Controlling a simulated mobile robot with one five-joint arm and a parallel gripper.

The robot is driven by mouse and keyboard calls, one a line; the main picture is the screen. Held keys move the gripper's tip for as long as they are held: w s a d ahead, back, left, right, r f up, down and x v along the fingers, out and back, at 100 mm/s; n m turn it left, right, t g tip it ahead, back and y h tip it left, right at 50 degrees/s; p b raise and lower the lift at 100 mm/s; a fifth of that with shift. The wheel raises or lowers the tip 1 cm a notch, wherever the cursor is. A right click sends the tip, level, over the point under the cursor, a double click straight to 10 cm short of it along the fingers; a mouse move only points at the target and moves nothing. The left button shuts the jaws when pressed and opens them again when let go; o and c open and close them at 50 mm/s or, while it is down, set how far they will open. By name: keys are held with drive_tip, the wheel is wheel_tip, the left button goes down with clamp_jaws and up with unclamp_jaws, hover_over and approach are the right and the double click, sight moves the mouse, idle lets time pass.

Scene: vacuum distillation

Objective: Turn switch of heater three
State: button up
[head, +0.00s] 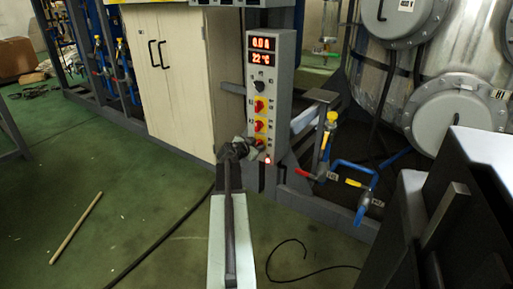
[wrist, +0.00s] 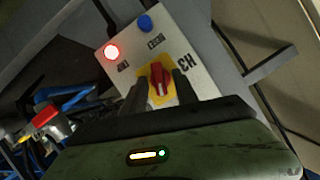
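The grey control panel (head: 283,88) stands at the middle of the head view, with red-on-yellow rotary switches in a column. The upper switch (head: 260,106) and the middle one (head: 260,126) are clear; the lowest (head: 262,143) is partly hidden by my gripper (head: 236,150). Labels are too small to read there. In the wrist view a red switch knob (wrist: 159,78) on a yellow plate (wrist: 167,65) lies between the two dark fingertips of my gripper (wrist: 161,83). The fingers stand apart, with gaps beside the knob; contact is not clear.
A lit red lamp (wrist: 111,52) and a blue button (wrist: 145,23) sit near the switch. A pale cabinet (head: 172,75) stands left of the panel. Blue pipes with valves (head: 350,177) are at right. A stick (head: 76,228) and dark cables lie on the green floor.

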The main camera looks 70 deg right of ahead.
drive_tip(key=shift+r, duration=0.1)
clamp_jaws()
drive_tip(key=shift+w+n+g+y+p, duration=0.1)
drive_tip(key=shift+n+g+y+p, duration=0.25)
drive_tip(key=shift+n+g, duration=0.95)
drive_tip(key=shift+d+r, duration=0.1)
unclamp_jaws()
drive_tip(key=shift+s, duration=0.2)
